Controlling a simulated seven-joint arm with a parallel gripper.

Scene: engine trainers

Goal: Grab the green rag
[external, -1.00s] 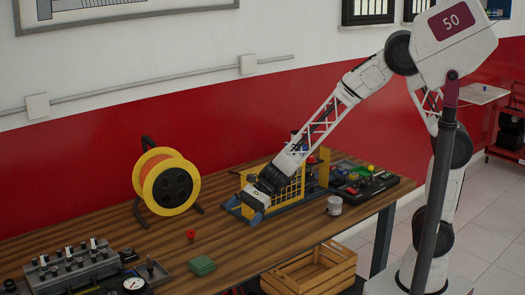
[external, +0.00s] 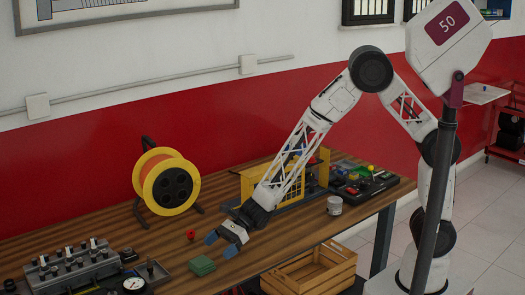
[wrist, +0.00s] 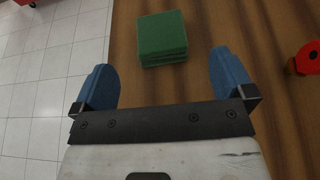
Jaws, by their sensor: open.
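The green rag (external: 202,266) is a folded, stacked square lying on the wooden table near its front edge. In the wrist view the green rag (wrist: 162,38) lies beyond my fingertips, roughly between them in line. My gripper (external: 224,243) has blue fingers and is just to the upper right of the rag in the external view, apart from it. In the wrist view my gripper (wrist: 157,72) is spread wide open with nothing between its fingers.
A red knob-like object (external: 191,235) stands on the table (external: 120,240) close by; it also shows in the wrist view (wrist: 308,58). A yellow cable reel (external: 166,182) stands behind. A wooden crate (external: 318,272) is beside the table's front edge. Gauge equipment (external: 75,265) is at left.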

